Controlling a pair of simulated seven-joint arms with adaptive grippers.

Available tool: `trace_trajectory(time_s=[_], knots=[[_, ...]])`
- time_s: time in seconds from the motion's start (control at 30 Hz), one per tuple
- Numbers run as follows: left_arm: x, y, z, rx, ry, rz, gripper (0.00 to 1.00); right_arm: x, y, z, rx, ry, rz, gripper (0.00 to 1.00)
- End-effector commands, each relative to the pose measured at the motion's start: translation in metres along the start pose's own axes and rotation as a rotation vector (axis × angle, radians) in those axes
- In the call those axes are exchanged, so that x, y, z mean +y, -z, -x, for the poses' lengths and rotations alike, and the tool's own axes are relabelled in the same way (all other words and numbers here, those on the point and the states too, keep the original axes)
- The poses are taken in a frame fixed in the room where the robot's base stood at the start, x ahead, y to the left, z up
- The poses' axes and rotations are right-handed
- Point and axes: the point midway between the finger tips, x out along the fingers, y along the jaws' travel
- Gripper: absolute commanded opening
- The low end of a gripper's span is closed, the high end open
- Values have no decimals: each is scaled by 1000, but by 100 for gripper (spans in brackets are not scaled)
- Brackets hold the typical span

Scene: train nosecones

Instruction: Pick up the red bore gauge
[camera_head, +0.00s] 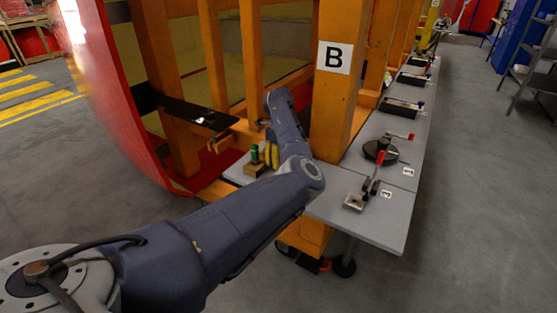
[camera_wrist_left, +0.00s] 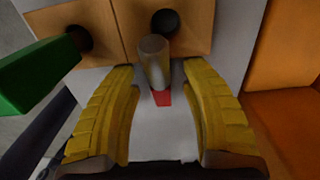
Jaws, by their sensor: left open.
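In the left wrist view, a grey cylinder (camera_wrist_left: 153,62) shows just beyond and between my fingertips, with a small red patch (camera_wrist_left: 162,98) by its lower end. These may be parts of the red bore gauge, but I cannot tell for sure. My left gripper (camera_wrist_left: 162,75) has its yellow fingers spread and nothing gripped between them. In the head view my left gripper (camera_head: 271,155) is beside the wooden block (camera_head: 254,169) on the grey table. No red gauge can be made out there. My right gripper is in neither view.
A green handle (camera_wrist_left: 40,75) lies close to the left finger in the wrist view. The wooden block (camera_wrist_left: 190,25) has dark round holes. An orange post marked B (camera_head: 335,58) stands right of my arm. A red-handled clamp (camera_head: 375,172) sits on the grey table (camera_head: 380,224).

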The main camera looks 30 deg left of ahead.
Motion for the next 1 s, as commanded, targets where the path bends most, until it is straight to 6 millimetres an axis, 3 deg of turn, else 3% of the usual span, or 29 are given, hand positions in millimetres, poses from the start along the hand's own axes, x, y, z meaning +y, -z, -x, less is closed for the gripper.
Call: trace_trajectory(time_s=[0.1, 0.5, 1.0], knots=[[0, 0, 0, 0, 0, 0, 47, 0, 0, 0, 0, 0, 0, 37], [0, 0, 1, 0, 1, 1, 1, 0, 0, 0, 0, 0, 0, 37], [0, 0, 1, 0, 0, 1, 0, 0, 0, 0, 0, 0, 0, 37]])
